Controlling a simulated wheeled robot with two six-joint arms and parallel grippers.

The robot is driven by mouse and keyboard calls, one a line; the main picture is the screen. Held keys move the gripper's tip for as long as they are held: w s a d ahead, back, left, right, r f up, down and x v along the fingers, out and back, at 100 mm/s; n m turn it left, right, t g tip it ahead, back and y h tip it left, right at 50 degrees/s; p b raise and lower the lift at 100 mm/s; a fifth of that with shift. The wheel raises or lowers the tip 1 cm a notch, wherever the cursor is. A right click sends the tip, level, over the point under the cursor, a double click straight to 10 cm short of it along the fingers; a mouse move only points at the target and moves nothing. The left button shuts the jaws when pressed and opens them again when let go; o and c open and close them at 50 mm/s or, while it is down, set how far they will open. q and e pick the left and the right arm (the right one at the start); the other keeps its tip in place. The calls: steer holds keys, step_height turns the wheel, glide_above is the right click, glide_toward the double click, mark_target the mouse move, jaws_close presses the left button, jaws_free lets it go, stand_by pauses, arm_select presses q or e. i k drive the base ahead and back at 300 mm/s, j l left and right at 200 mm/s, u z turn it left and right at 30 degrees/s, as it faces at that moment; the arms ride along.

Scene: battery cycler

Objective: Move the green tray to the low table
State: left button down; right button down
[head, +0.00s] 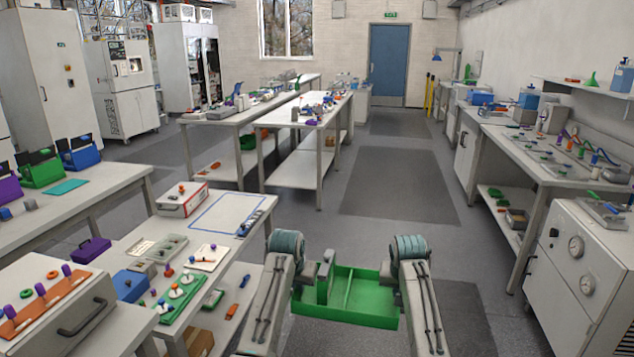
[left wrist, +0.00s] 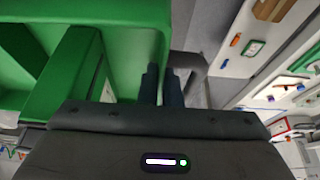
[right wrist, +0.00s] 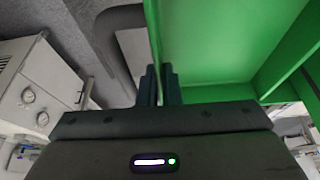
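The green tray (head: 363,312) is an open box with a divider inside, level and in front of me above the floor. My left gripper (head: 308,276) is shut on its left wall; the left wrist view shows the green wall (left wrist: 125,30) running between the fingers (left wrist: 162,86). My right gripper (head: 389,276) is at the right wall, which also runs between its fingers (right wrist: 159,86) in the right wrist view. A white table (head: 254,201) at left has an empty blue-outlined rectangle on top; I cannot tell for certain that it is the low table.
That table also carries a white-and-red case (head: 182,201), a blue box (head: 130,285) and small parts. A white cabinet with gauges (head: 577,285) stands at right, beside a long bench (head: 545,165). The aisle floor (head: 400,185) ahead is clear.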

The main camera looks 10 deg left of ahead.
mark_target(232, 209)
steer(key=i+j, duration=0.15)
steer(key=i, duration=0.35)
steer(key=i+j, duration=0.1)
steer(key=i, duration=2.2)
steer(key=i+l+u, duration=0.1)
steer(key=i+u, duration=0.45)
steer(key=u, duration=0.95)
